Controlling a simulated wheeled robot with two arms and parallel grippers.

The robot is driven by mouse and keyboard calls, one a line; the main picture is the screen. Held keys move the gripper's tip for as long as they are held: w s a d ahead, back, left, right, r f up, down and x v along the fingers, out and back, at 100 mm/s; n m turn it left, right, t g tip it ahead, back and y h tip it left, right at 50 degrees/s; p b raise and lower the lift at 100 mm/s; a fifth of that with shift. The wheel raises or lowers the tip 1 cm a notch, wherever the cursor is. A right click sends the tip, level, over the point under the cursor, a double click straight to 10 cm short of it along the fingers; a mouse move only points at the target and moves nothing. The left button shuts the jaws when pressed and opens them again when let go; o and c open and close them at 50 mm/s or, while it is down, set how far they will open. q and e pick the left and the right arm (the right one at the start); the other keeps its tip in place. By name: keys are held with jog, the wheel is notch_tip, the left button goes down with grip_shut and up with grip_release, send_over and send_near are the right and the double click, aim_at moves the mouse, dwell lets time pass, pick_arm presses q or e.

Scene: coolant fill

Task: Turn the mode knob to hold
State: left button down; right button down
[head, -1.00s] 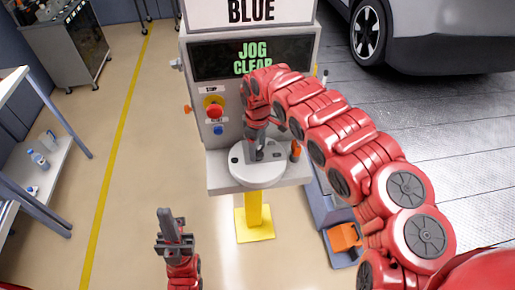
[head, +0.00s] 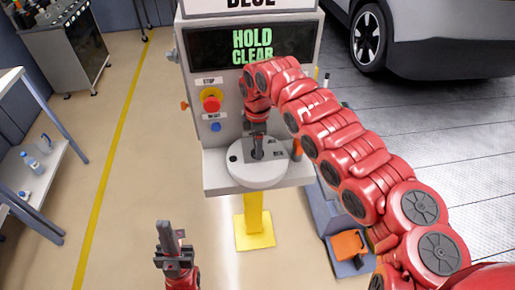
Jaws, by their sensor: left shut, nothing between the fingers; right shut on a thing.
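The console's screen (head: 252,46) reads HOLD above CLEAR in green. The mode knob is hidden under my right gripper, at the round white plate (head: 246,177) on the console's shelf. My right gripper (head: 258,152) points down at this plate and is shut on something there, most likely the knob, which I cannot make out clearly. My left gripper (head: 170,240) is shut and empty, pointing up in front of the console at the lower left.
A red stop button (head: 211,104) on yellow and a blue reset button (head: 215,127) sit on the console's left face. An orange-handled thing (head: 347,244) lies low at the right. A grey car (head: 430,40) stands behind. The floor left of the console is clear.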

dwell(0.3)
jog(key=shift+c, duration=0.4)
grip_release()
jog(key=shift+w+r, duration=0.1)
jog(key=shift+r, duration=0.15)
notch_tip(320, 180, up, 17)
jog(key=p, duration=0.2)
